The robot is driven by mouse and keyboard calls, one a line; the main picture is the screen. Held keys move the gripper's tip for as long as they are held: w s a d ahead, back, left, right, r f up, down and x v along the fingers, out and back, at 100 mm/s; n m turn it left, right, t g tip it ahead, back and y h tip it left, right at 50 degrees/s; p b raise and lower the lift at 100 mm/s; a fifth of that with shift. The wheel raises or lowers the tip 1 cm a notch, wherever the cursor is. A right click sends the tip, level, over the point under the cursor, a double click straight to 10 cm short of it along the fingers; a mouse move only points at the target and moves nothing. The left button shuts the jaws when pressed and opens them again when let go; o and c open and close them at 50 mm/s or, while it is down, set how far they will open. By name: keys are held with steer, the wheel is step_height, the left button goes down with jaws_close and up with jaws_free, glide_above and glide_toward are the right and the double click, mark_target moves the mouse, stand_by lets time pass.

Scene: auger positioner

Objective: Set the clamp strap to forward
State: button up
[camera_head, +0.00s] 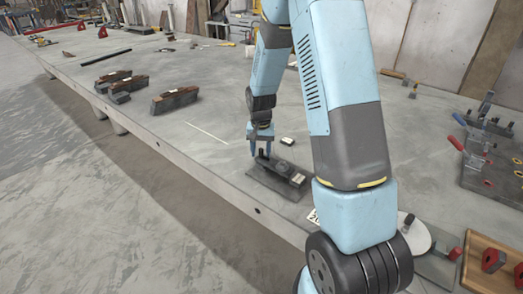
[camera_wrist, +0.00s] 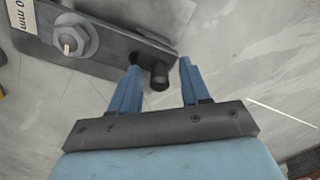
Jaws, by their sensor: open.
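The clamp strap (camera_wrist: 115,40) is a dark grey bar at the upper left of the wrist view. It carries a hex nut on a stud (camera_wrist: 72,38) and a white label marked "0 mm" at its left end. A dark upright peg (camera_wrist: 160,78) stands near its right end. My gripper (camera_wrist: 160,68) is open, with one blue finger on each side of the peg; I cannot tell whether either finger touches it. In the head view, my gripper (camera_head: 262,146) points down at the left end of the dark fixture (camera_head: 277,180) near the table's front edge.
The grey table (camera_head: 215,110) is mostly clear around the fixture. A small dark block with a pale top (camera_head: 287,141) lies just behind it. Several dark wood-topped blocks (camera_head: 175,100) stand to the left. Clamps and red-handled tools (camera_head: 485,150) are at the right.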

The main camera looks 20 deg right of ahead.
jaws_close()
stand_by(0.4)
